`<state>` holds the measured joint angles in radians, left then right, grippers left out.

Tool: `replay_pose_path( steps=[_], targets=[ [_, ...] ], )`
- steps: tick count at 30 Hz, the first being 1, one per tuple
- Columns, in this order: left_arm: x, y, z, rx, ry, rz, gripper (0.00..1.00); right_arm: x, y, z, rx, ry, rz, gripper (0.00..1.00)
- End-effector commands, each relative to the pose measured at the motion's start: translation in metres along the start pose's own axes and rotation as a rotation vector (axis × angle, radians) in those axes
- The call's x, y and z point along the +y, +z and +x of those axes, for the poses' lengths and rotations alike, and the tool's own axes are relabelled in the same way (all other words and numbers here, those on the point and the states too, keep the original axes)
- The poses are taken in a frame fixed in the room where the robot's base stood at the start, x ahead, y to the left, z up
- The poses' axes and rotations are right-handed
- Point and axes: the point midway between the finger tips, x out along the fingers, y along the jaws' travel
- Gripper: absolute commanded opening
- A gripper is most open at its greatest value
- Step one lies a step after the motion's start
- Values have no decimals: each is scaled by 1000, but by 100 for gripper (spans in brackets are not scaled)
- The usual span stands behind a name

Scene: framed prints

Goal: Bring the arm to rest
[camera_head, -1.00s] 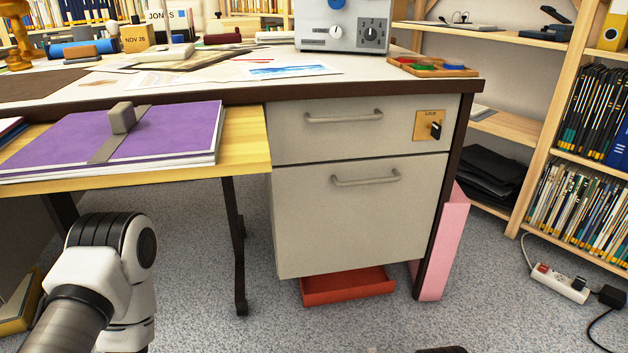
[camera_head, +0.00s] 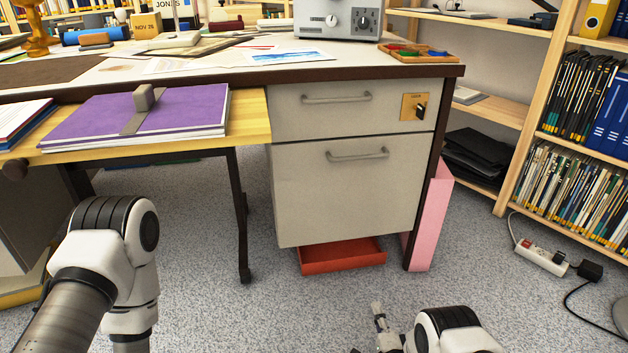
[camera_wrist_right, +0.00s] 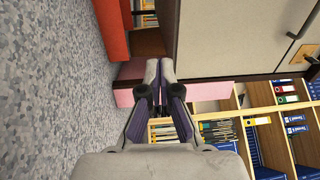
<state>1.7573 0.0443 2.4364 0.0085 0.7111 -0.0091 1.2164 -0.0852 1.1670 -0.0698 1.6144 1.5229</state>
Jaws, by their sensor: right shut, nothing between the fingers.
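My right gripper (camera_head: 378,312) is low at the bottom of the head view, over the carpet in front of the desk, with my white and black right arm behind it. In the right wrist view its two fingertips (camera_wrist_right: 160,70) are together with nothing between them. It is apart from the desk and drawers. My left arm comes in at the lower left in the head view, but its gripper is out of the picture.
A desk drawer cabinet (camera_head: 345,185) stands ahead, its drawers shut, with a red tray (camera_head: 340,262) beneath. A pink panel (camera_head: 431,220) stands beside it. A purple binder (camera_head: 185,108) lies on a wooden board. A power strip (camera_head: 541,257) lies right. Carpet between is clear.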

Motion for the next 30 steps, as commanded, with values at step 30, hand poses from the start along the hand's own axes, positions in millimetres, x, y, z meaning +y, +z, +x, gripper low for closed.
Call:
replay_pose_path(
  steps=[30],
  targets=[
    [2, 8, -121, -32, 5, 2, 48, -178, -26, -381, -1039, 1387, -930, 0]
  ],
)
